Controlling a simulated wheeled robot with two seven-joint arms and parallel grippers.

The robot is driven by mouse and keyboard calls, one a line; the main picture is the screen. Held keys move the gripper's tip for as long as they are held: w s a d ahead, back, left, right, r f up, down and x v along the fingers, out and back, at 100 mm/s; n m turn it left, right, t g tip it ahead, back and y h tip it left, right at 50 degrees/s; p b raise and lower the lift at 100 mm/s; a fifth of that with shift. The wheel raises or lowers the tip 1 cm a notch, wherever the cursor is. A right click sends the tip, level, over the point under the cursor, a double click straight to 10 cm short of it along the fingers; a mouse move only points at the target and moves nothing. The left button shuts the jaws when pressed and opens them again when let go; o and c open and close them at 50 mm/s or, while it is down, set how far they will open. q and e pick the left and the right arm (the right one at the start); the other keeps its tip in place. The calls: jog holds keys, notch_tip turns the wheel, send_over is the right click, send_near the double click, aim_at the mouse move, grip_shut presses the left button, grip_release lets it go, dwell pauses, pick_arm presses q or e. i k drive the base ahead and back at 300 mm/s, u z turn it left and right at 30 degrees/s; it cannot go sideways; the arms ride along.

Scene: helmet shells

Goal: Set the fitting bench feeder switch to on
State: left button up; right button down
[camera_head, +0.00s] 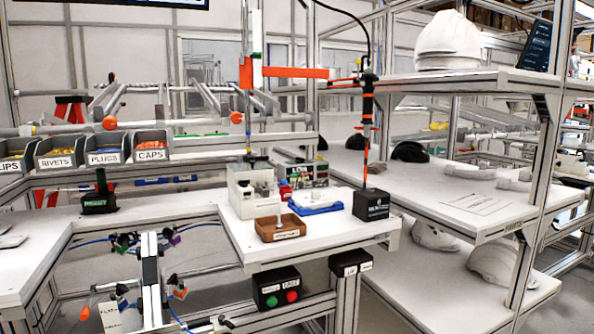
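The fitting bench (235,238) has a white top and fills the left and middle of the head view. A black control box (268,279) with a green and a red button is mounted under its front edge. A smaller black box (350,258) with white labels is fixed to its right, below the bench's front right corner. I cannot read these labels, and I cannot tell which box carries the feeder switch or its position. Neither of my grippers can be made out in the view.
On the bench stand a brown tray (280,235), a blue-and-white fixture (316,202), a white machine (250,190) and a black block (371,205) with a pole. Labelled bins (107,158) line the back left. Shelves with helmet shells (450,42) stand at right.

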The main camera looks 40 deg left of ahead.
aim_at(243, 183)
jog(key=u, duration=0.4)
jog(key=i, duration=0.85)
jog(key=u, duration=0.7)
